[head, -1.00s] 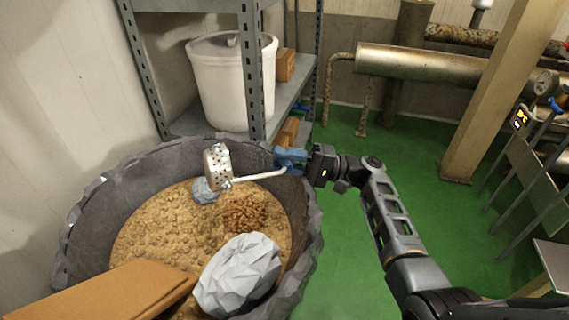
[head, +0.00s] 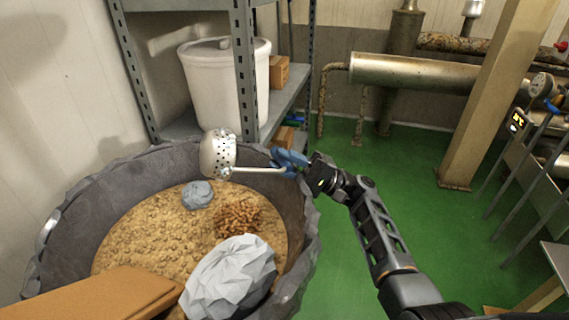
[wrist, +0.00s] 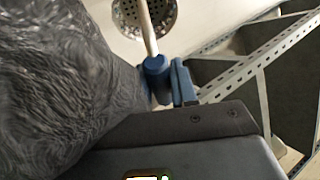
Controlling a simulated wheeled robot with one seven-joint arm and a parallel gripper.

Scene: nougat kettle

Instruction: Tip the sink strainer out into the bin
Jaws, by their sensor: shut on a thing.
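The strainer (head: 217,154) is a pale metal cup with dark holes and a long light handle. In the head view it is on its side above the back part of the bin (head: 88,190). My gripper (head: 287,162) has its blue fingers shut on the handle's right end, near the bin's back right rim. The wrist view shows the strainer's holed face (wrist: 150,14) at the top and the blue fingers (wrist: 165,72) around the handle. A heap of brown bits (head: 238,216) lies in the bin below. I cannot see inside the cup.
The bin also holds a crumpled grey-white lump (head: 232,278), a smaller grey lump (head: 198,195) and a brown board (head: 95,296). A metal shelf (head: 245,70) with a white tub (head: 212,85) stands close behind.

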